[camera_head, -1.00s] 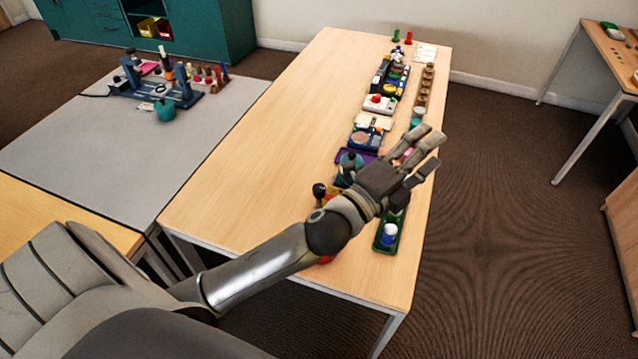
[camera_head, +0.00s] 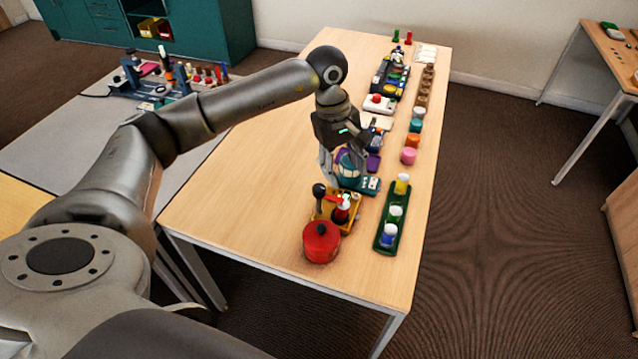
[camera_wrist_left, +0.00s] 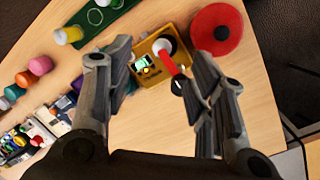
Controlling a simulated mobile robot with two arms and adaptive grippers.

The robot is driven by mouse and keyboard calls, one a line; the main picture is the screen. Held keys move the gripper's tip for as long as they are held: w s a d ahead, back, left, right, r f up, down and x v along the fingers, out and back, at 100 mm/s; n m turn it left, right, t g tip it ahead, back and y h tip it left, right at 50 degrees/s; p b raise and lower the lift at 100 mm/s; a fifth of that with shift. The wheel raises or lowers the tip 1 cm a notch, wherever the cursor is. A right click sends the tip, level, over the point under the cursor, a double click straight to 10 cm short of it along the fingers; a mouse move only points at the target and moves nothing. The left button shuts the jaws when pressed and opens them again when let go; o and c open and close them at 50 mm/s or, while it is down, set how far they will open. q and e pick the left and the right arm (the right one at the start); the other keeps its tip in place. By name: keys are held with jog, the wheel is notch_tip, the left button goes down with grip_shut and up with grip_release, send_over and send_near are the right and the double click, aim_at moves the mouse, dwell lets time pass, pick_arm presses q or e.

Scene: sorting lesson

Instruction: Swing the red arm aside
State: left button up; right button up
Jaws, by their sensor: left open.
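The red arm (camera_wrist_left: 170,62) sits on a small yellow box (camera_wrist_left: 148,72) in the left wrist view. It runs from a pale round post to a black end near my right-hand finger in that view. My left gripper (camera_head: 345,180) points down just behind the box. In the wrist view its fingers (camera_wrist_left: 160,58) are spread, with the red arm showing between them and nothing gripped. My right gripper is out of view.
A round red container (camera_head: 321,243) stands right in front of the yellow box. A green tray (camera_head: 383,235) with several cylinders lies to the right. A teal-based device (camera_head: 371,186) and more items line the table behind. The left half of the wooden table (camera_head: 240,190) is clear.

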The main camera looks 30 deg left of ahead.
pick_arm(q)
jog(key=r+y, duration=0.1)
jog(key=y, duration=0.1)
send_over(319, 187)
notch_tip(319, 187, down, 10)
jog(key=shift+f+p, duration=0.15)
jog(key=shift+p, duration=0.85)
jog(key=c, duration=1.1)
jog(key=shift+o, duration=0.2)
